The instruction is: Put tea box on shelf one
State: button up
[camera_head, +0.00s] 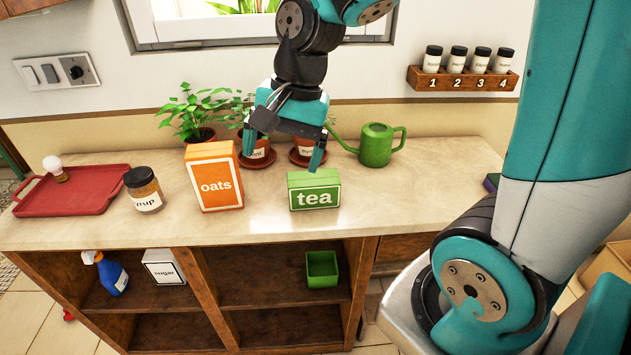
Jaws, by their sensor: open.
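The green tea box (314,190), with a white "tea" label, stands upright on the countertop (235,222) near its front edge. My gripper (284,155) is open and empty, pointing down. In the picture it is above and slightly left of the tea box, with one fingertip close to the box's top; I cannot tell whether it touches. Below the counter is open shelving (272,270) with several compartments. The upper right compartment holds a small green container (321,268), and the lower ones look empty. I see no numbers on the shelves.
The orange oats box (214,176) stands left of the tea box. Beyond it are a syrup jar (145,190) and a red tray (78,190). Potted plants (190,115) and a green watering can (376,145) stand behind. A spray bottle (108,274) and sugar box (163,268) occupy the upper left compartment.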

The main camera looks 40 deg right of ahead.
jog(key=w+d+f+m+p, duration=0.1)
jog(key=w+d+m, duration=0.4)
jog(key=d+m, duration=0.35)
jog(key=m+h, duration=0.1)
jog(key=m, duration=0.5)
send_near(312, 186)
jog(key=shift+m, duration=0.45)
jog(key=f, duration=0.2)
jog(key=w+f+p, duration=0.1)
jog(key=f, duration=0.1)
jog(key=w+f+p, duration=0.1)
jog(key=f, duration=0.2)
jog(key=shift+d, duration=0.15)
jog(key=shift+w+f+p, duration=0.15)
jog(key=shift+f+p, duration=0.15)
jog(key=shift+f, duration=0.65)
jog(key=shift+w+f+p, duration=0.2)
jog(key=shift+f+p, duration=0.1)
jog(key=shift+f, duration=0.6)
jog(key=shift+w+f+p, duration=0.15)
jog(key=shift+f+p, duration=0.15)
jog(key=shift+f, duration=0.65)
jog(key=shift+c, duration=0.4)
jog(key=c, duration=1)
jog(key=shift+c, duration=0.2)
